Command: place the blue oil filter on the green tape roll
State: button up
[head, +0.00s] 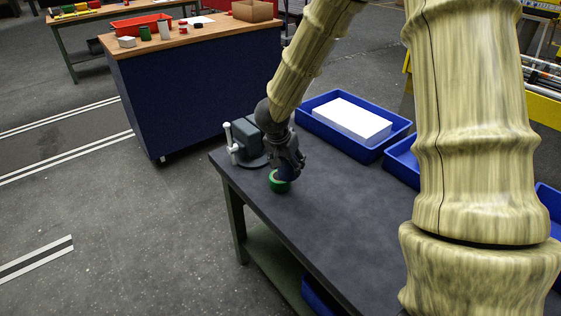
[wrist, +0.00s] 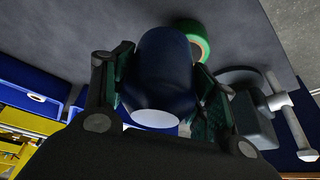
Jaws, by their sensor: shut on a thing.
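The blue oil filter (wrist: 162,70) is between the fingers of my gripper (wrist: 160,85), which is shut on it. In the head view my gripper (head: 287,160) is low over the near left part of the table, and the filter (head: 286,172) shows as a dark blue patch below it. The green tape roll (head: 278,184) lies on the table just below the filter in the picture. In the wrist view the tape roll (wrist: 196,40) shows just beyond the filter, partly hidden by it. I cannot tell whether filter and roll touch.
A grey vise (head: 246,140) with a pale handle stands close to my gripper at the table's left corner. A blue bin (head: 395,137) holding a white block (head: 346,121) is behind. The dark tabletop (head: 335,205) to the right is clear.

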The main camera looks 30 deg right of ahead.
jog(key=w, duration=0.5)
jog(key=shift+w+d+f+p, duration=0.1)
jog(key=shift+d+f+p, duration=0.15)
jog(key=shift+d+p, duration=0.15)
jog(key=shift+f, duration=1.7)
jog(key=shift+a+f, duration=0.1)
jog(key=shift+f, duration=0.05)
jog(key=o, duration=1.2)
jog(key=v, duration=1.2)
